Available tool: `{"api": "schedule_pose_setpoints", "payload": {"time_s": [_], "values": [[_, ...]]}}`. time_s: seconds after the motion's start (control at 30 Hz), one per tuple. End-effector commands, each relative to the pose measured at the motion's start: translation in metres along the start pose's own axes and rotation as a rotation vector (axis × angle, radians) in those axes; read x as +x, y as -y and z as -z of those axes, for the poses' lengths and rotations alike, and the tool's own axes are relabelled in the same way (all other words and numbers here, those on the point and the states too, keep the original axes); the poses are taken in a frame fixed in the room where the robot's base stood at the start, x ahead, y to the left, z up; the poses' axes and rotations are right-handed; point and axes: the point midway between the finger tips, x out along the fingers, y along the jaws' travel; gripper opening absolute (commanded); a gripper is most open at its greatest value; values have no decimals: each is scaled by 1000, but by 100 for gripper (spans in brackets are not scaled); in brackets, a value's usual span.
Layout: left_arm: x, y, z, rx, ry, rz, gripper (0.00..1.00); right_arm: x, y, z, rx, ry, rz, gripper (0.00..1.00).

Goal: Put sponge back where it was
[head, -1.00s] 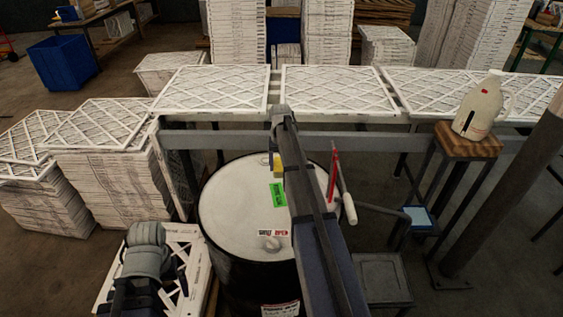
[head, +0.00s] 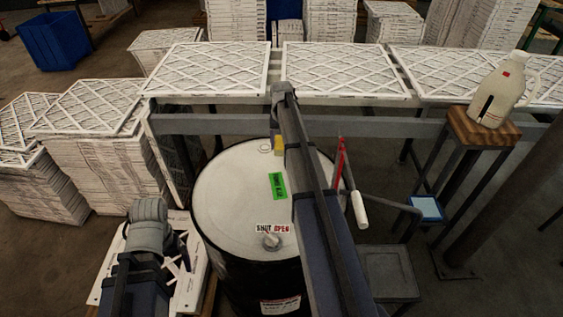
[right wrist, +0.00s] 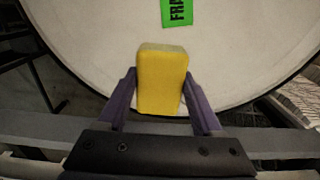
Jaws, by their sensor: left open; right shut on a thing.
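The yellow sponge (right wrist: 161,82) is clamped between both fingers of my right gripper (right wrist: 160,95), seen in the right wrist view over the white top of a drum. In the head view only a bit of the sponge (head: 280,145) shows beside my right arm, near the drum's far edge; my arm hides the right gripper's fingers there. The drum (head: 235,200) has a white lid with a green label. From these views I cannot tell whether the sponge touches the lid. My left gripper (head: 178,250) is open and empty at the lower left, above a white filter.
A rail and a row of white filters (head: 205,70) stand beyond the drum. A red-handled tool (head: 340,160) is at the drum's right edge. A jug (head: 495,92) stands on a wooden stool (head: 483,138) at right. Stacked filters (head: 105,165) fill the left.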

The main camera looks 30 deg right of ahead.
Motion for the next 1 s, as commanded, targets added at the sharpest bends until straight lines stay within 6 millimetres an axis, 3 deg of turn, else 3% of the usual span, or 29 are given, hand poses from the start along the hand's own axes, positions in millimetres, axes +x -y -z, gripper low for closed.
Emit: {"api": "schedule_pose_setpoints", "payload": {"time_s": [0.03,0.13,0.43,0.77,1.0], "values": [[17,-2,1,0,0,0,98,17,0,0,0,0,0,15],[29,-3,2,-1,0,0,98,29,0,0,0,0,0,15],[34,-3,2,0,0,0,98,34,0,0,0,0,0,15],[69,-7,4,0,0,0,98,70,0,0,0,0,0,15],[67,-6,4,0,0,0,98,68,0,0,0,0,0,15]]}}
